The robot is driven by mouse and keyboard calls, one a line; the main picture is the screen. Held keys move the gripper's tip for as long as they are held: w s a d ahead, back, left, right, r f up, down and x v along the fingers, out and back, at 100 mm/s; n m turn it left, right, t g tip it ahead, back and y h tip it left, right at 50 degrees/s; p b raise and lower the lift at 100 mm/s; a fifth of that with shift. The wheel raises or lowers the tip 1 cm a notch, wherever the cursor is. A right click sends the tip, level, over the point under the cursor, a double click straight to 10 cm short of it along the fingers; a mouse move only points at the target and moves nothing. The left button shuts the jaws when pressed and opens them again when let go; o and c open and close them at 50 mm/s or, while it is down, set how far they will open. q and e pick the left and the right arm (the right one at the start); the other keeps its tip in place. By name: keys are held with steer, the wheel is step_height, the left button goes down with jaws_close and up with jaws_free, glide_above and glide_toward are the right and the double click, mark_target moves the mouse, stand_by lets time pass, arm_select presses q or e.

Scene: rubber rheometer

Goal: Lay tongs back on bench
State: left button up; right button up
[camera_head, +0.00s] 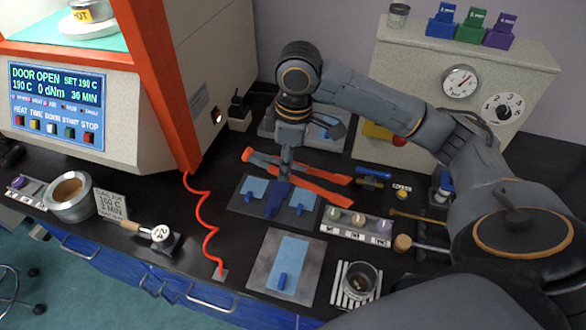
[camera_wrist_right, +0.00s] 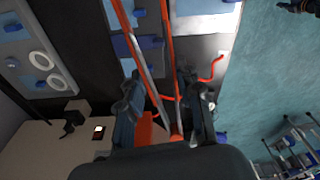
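The tongs (camera_head: 259,160) have orange handles and grey metal parts. They lie low over the bench (camera_head: 135,185), behind and partly over a dark mat with blue pads (camera_head: 242,203); I cannot tell whether they touch the bench. My right gripper (camera_head: 286,170) points down at the tongs from above. In the right wrist view, the tongs (camera_wrist_right: 146,70) run between the two fingers of that gripper (camera_wrist_right: 160,85). The fingers stand apart, with a narrow gap showing on each side of the tongs. My left gripper is not in view.
The orange-framed rheometer (camera_head: 55,105) stands at the left, its display reading DOOR OPEN. A tray of small weights (camera_head: 355,224), a brass-handled tool (camera_head: 370,183) and a grey mat with a blue pad (camera_head: 262,272) lie close by. A beige gauge cabinet (camera_head: 420,75) stands behind.

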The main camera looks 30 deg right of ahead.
steer(key=d+n, duration=0.1)
steer(key=n, duration=0.1)
steer(key=d+f+n+h, duration=0.1)
steer(key=d+n, duration=0.1)
steer(key=n, duration=0.1)
steer(key=d+f+n+h+b, duration=0.1)
steer(key=n, duration=0.1)
steer(key=shift+s+d+f+n+g, duration=0.1)
steer(key=shift+s+d+n+g, duration=0.2)
steer(key=shift+s+d+g, duration=0.1)
steer(key=d+f+n+t+h+b, duration=0.1)
steer(key=d+f+n+t+h, duration=0.1)
steer(key=d+n, duration=0.45)
arm_select(q)
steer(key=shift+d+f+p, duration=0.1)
steer(key=shift+p, duration=0.9)
arm_select(e)
steer(key=shift+n, duration=0.75)
steer(key=shift+w+a+f, duration=0.25)
steer(key=shift+w+f, duration=1.9)
steer(key=shift+w, duration=0.05)
steer(key=shift+w+a+f, duration=0.25)
steer(key=shift+w+f, duration=1.85)
steer(key=shift+w, duration=0.15)
steer(key=shift+w+a+f, duration=0.25)
steer(key=shift+w+f, duration=1.9)
steer(key=shift+w, duration=0.05)
